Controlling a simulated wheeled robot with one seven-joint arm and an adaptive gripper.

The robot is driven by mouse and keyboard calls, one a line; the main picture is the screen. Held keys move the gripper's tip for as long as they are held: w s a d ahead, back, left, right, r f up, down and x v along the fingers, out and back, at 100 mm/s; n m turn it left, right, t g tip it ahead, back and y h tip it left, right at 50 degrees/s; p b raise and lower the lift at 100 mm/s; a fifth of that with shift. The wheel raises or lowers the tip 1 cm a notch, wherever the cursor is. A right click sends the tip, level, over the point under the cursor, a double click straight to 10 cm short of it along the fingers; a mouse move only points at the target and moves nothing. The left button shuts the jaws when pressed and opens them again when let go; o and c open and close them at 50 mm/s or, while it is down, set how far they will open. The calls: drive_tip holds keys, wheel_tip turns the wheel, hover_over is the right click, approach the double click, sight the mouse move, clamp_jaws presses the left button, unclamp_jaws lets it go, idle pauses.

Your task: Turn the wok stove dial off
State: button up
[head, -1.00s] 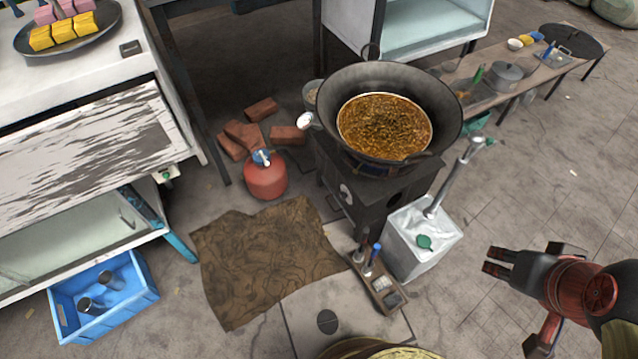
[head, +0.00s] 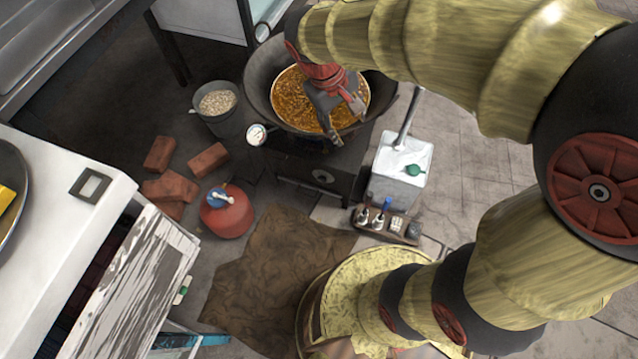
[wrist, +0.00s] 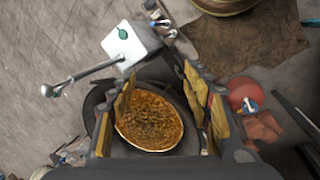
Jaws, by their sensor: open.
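A black stove (head: 300,185) stands below a dark wok (head: 258,88) filled with brown food. My gripper (head: 345,118) is over the wok in the head view, pointing down, open and empty, apart from the stove front. In the wrist view, my gripper (wrist: 160,78) has its yellow-padded fingers spread on either side of the wok's food (wrist: 150,122). I cannot make out the dial in the wrist view.
A white canister (head: 402,160) with a pipe stands right of the stove. A bottle caddy (head: 387,226) and brown mat (head: 262,275) lie in front. A red gas cylinder (head: 227,213), bricks (head: 170,190) and a bucket (head: 217,103) are on the left. A white table (head: 60,190) stands nearer.

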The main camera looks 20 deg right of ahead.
sight(321, 181)
drive_tip(key=w+a+f+n+g+h, duration=0.1)
drive_tip(key=w+f+n+h, duration=0.3)
drive_tip(key=f, duration=0.8)
drive_tip(key=w+a+f+n+g+h, duration=0.1)
drive_tip(key=w+f+n+h, duration=0.15)
drive_tip(key=w+f, duration=0.75)
drive_tip(key=s+a+f+n+t+h, duration=0.1)
drive_tip(key=f+n+t, duration=0.45)
drive_tip(key=f, duration=0.85)
drive_tip(key=a+f+n+t+p, duration=0.15)
drive_tip(key=f+n+t, duration=0.4)
drive_tip(key=f, duration=0.85)
drive_tip(key=s+a+f+n+t+h, duration=0.1)
drive_tip(key=f+n+t, duration=0.4)
drive_tip(key=f, duration=0.8)
drive_tip(key=shift+n+g, duration=0.4)
drive_tip(key=shift+n, duration=0.15)
drive_tip(key=shift+a+f+b+x, duration=0.1)
drive_tip(key=shift+b+x, duration=0.35)
drive_tip(key=shift+x, duration=1.25)
drive_tip(key=shift+a+f+b+x, duration=0.1)
drive_tip(key=shift+b+x, duration=0.3)
drive_tip(key=shift+x, duration=1.3)
drive_tip(key=shift+w, duration=0.2)
drive_tip(key=shift+c, duration=1.1)
drive_tip(key=c, duration=1)
drive_tip(key=shift+o, duration=0.2)
